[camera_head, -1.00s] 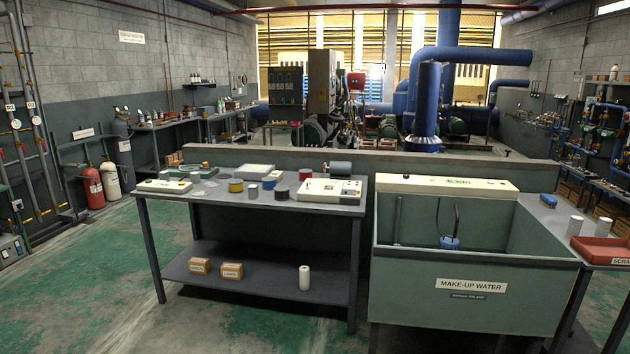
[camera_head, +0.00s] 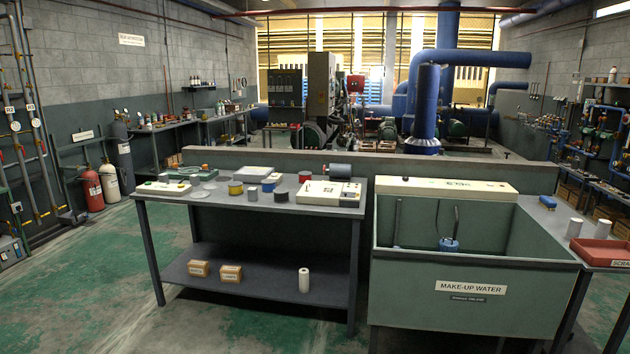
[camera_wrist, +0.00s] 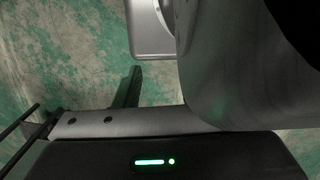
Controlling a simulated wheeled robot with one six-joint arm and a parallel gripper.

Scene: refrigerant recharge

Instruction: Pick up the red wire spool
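The red wire spool (camera_head: 305,176) is a small red-topped cylinder on the workbench (camera_head: 220,209), in the head view. It stands upright at the back, behind the left part of a white instrument box (camera_head: 318,194). Other spools stand to its left: a yellow one (camera_head: 236,188), a dark grey one (camera_head: 281,194) and a blue one (camera_head: 268,185). The wrist view shows only grey and black body parts over the green floor, and no spool.
A make-up water tank (camera_head: 470,315) stands right of the bench. A grey motor-like cylinder (camera_head: 340,171) sits behind the instrument box. Boxes (camera_head: 199,268) and a white roll (camera_head: 304,280) are on the lower shelf. The floor (camera_head: 75,300) at front left is clear.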

